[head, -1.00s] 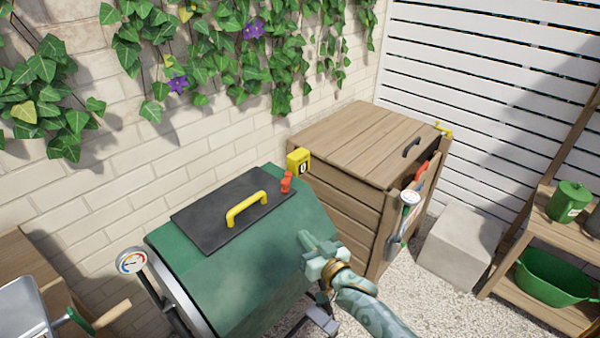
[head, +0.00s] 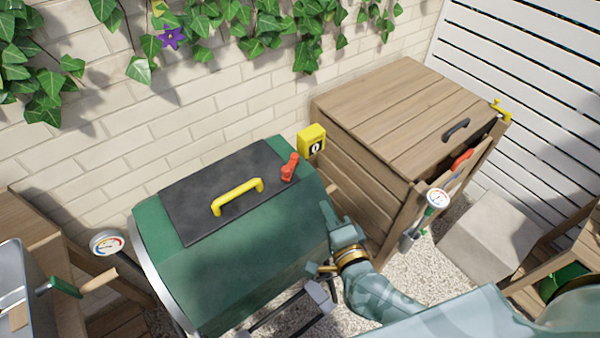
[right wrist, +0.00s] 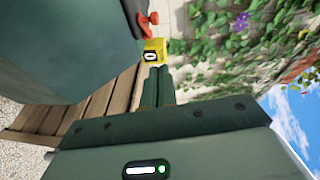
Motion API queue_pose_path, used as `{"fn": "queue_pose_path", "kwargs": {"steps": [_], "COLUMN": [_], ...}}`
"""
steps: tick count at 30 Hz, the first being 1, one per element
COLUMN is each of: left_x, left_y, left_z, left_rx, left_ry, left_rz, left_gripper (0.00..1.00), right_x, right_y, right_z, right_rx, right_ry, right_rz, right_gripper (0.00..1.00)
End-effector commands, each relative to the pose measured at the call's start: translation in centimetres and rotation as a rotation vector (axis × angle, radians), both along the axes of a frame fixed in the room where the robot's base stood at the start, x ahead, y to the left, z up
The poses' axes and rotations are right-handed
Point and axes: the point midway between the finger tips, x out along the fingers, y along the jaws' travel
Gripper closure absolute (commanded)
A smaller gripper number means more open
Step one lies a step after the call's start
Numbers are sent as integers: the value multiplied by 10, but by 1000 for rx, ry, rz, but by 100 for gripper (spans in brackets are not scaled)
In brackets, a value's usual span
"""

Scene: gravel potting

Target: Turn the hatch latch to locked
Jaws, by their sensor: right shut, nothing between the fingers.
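The red hatch latch (head: 290,168) stands at the right edge of the dark hatch (head: 208,196), on top of the green drum (head: 250,268). The hatch is down and has a yellow handle (head: 237,196). In the right wrist view the red latch (right wrist: 148,19) shows at the drum's top edge, beside the yellow box. My right gripper (head: 328,210) is shut and empty, just right of the drum's upper side and apart from the latch. Its fingers (right wrist: 158,85) also show in the right wrist view. My left gripper is not in view.
A yellow counter box (head: 311,141) reading 0 stands behind the latch. The brick wall (head: 90,175) with ivy closes the back.

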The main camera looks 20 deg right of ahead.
Motion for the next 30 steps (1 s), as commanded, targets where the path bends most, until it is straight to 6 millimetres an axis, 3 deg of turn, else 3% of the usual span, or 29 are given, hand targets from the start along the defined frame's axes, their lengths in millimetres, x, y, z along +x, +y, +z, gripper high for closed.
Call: {"fn": "queue_pose_path", "kwargs": {"steps": [6, 15, 21, 30], "left_x": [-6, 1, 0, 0], "left_y": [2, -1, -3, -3], "left_z": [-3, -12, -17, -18], "left_rx": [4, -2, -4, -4], "left_ry": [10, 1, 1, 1], "left_rz": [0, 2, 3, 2], "left_gripper": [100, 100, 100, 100], "right_x": [39, 99, 115, 120], "right_y": [1, 7, 27, 33], "right_z": [-4, -12, -16, -16], "right_rx": [-3, 0, -1, -2], "right_ry": [-5, -3, -2, -3], "right_rz": [0, 1, 1, 2], "right_gripper": [100, 100, 100, 100]}}
